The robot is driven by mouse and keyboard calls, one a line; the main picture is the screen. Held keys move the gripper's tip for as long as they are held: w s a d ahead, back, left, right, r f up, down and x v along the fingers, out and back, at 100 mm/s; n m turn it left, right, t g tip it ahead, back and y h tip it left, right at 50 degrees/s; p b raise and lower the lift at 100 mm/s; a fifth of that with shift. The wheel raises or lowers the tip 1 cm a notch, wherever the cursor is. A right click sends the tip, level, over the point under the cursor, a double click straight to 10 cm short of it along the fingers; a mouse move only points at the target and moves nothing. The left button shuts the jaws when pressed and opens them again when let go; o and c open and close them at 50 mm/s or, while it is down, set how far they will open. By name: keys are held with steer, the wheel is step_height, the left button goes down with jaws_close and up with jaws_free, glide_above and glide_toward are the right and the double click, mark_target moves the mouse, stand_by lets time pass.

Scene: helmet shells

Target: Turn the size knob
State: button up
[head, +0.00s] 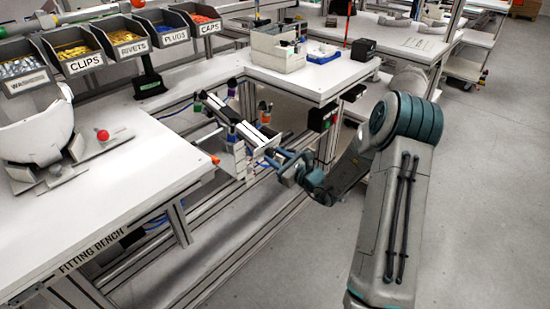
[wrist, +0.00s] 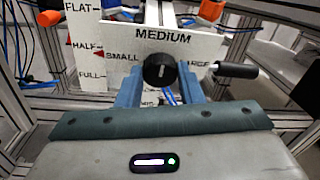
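The size knob (wrist: 160,70) is round and black, on a white panel (wrist: 90,52) in the wrist view. Its white mark points straight up at MEDIUM; SMALL is to its left, and the partly covered right label reads ARGE. My gripper (wrist: 160,82) has its two blue fingers apart, one at each side of the knob's lower half. I cannot tell whether they press on it. In the head view my gripper (head: 282,165) is at the fixture (head: 238,140) beside the bench, and the knob cannot be made out there.
A black-tipped lever (wrist: 235,71) sticks out right of the knob. A side scale reads FLAT, HALF, FULL, with a red pointer (wrist: 98,53) near HALF. The fitting bench (head: 120,195) with a white helmet shell (head: 38,130) is at left. Open floor (head: 480,200) is at right.

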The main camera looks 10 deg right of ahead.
steer(key=shift+a, duration=0.2)
steer(key=shift+d+f+b, duration=0.1)
steer(key=shift+f+b, duration=0.05)
steer(key=shift+b, duration=0.15)
steer(key=shift+b, duration=0.3)
steer(key=n+t+h+b, duration=0.1)
steer(key=n+b, duration=0.3)
steer(key=b, duration=0.6)
steer(key=n+t+b, duration=0.2)
steer(key=n+b, duration=0.3)
steer(key=b, duration=0.6)
steer(key=n+t+h+b, duration=0.1)
steer(key=n+b, duration=0.3)
steer(key=b, duration=0.7)
steer(key=shift+s+a+f+n+t+h, duration=0.1)
steer(key=shift+a+f+n+t+h, duration=0.15)
steer(key=shift+f+n+t, duration=0.2)
steer(key=shift+r+b, duration=0.15)
steer(key=shift+b, duration=0.2)
steer(key=o, duration=1)
steer(key=shift+c, duration=0.2)
